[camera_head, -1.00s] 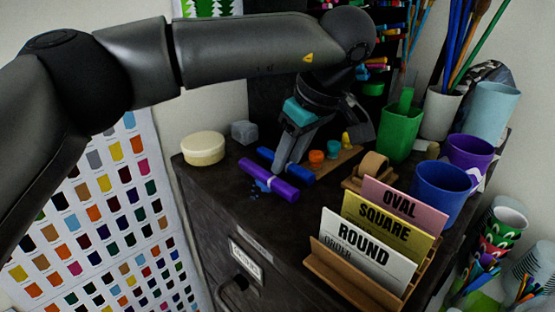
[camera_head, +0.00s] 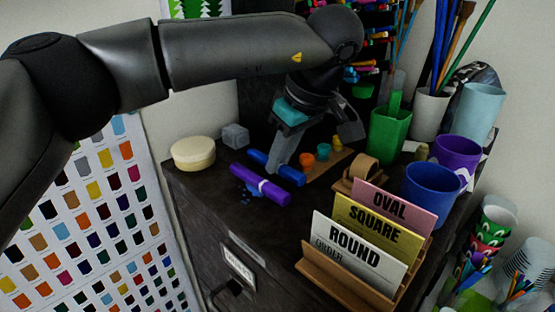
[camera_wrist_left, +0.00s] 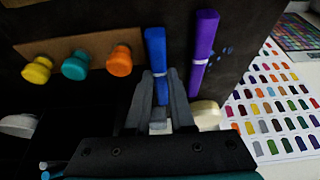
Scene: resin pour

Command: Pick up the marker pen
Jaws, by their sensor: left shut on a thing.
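A blue marker pen (camera_head: 290,175) with a pale band lies on the dark cabinet top, and it also shows in the left wrist view (camera_wrist_left: 156,50). My left gripper (camera_head: 280,165) comes down on it from above. In the left wrist view the two fingers of my left gripper (camera_wrist_left: 160,88) are closed around the blue marker's near part. A purple marker pen (camera_head: 258,188) with a pale band lies beside it, apart from the fingers; it stands to the right in the left wrist view (camera_wrist_left: 203,50). The fingers partly hide the blue marker.
A round cream tub (camera_head: 193,153) and a grey cube (camera_head: 235,135) stand at the left. A wooden strip with small coloured pots (camera_head: 308,160) lies right of the gripper. A card rack (camera_head: 340,276) and a blue cup (camera_head: 432,190) stand further right.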

